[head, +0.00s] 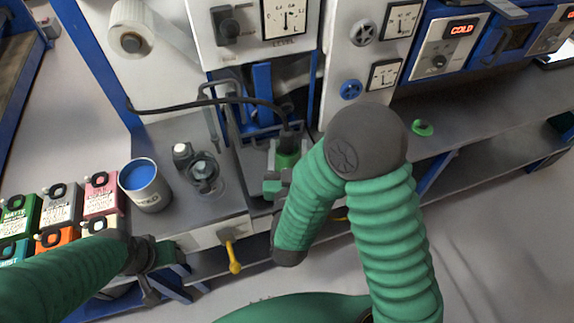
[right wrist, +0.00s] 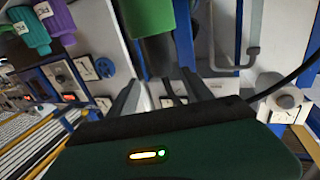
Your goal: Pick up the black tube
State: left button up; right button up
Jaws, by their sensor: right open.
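The black tube (head: 215,103) runs in the head view from the left of the machine across its front to a dark end above a green fitting (head: 287,157). A dark line that looks like the tube (right wrist: 298,76) also shows at the right in the right wrist view. My right gripper (right wrist: 162,77) is open, with nothing between its two dark fingers. In the head view my forearm largely hides it. A green body lies beyond its fingertips at the top of the right wrist view. My left gripper (head: 158,272) is low at the left, apart from the tube; its jaws are unclear.
A can of blue liquid (head: 146,187) and a small glass device (head: 204,170) stand on the grey bench. Several colored containers (head: 62,203) are at the left. A yellow lever (head: 233,258) hangs at the front. The shelf at right is mostly clear, with a green disc (head: 422,128).

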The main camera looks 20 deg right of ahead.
jog(key=x, duration=0.2)
jog(key=shift+w+r+p, duration=0.15)
jog(key=shift+w+p, duration=0.2)
jog(key=shift+p, duration=0.05)
jog(key=x, duration=0.6)
jog(key=shift+w+f+p, duration=0.2)
jog(key=shift+f+p, duration=0.15)
jog(key=shift+f, duration=0.15)
jog(key=shift+s+a, duration=0.1)
jog(key=c, duration=0.5)
pick_arm(q)
jog(key=shift+f, duration=0.1)
pick_arm(e)
grip_shut()
jog(key=shift+r, duration=0.1)
pick_arm(q)
jog(key=w+p+v, duration=0.2)
jog(key=p+v, duration=1)
jog(key=p, duration=0.1)
jog(key=shift+w+r, duration=0.35)
jog(key=shift+r, duration=0.3)
pick_arm(e)
notch_tip(320, 180, up, 25)
